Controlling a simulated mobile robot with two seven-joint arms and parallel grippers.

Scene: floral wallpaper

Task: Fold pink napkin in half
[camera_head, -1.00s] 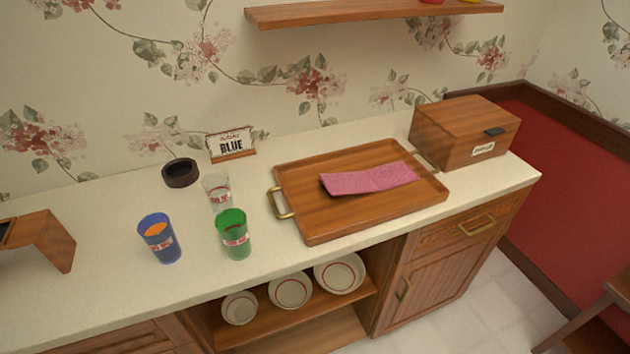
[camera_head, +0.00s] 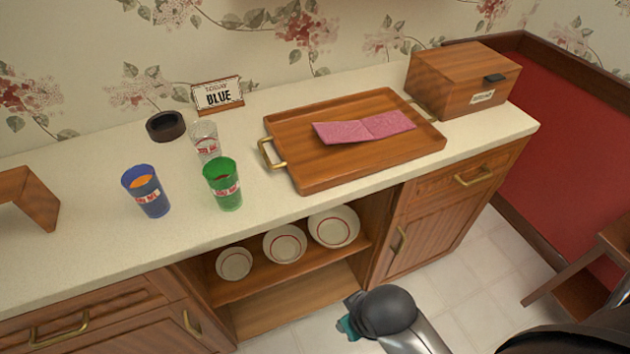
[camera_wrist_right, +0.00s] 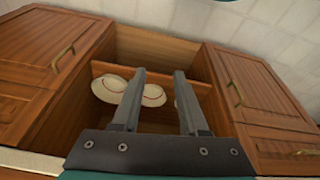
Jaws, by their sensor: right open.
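The pink napkin (camera_head: 364,128) lies on the wooden tray (camera_head: 330,174) on the counter. It is a long strip with a crease near its middle, and its left part looks slightly raised. The tray has brass handles at its ends. My right gripper (camera_wrist_right: 158,75) shows in the right wrist view with its two fingers apart and nothing between them, facing the open shelf under the counter. In the head view my right arm shows at the bottom, below and in front of the counter, away from the napkin; its fingers are not clear there. My left gripper is not in view.
Left of the tray stand a blue cup (camera_head: 146,191), a green cup (camera_head: 223,184), a clear glass (camera_head: 205,140) and a dark round bowl (camera_head: 165,126). A sign (camera_head: 218,95) stands behind them. A wooden box (camera_head: 462,79) is at the right end. Plates (camera_head: 333,227) stand on the shelf below.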

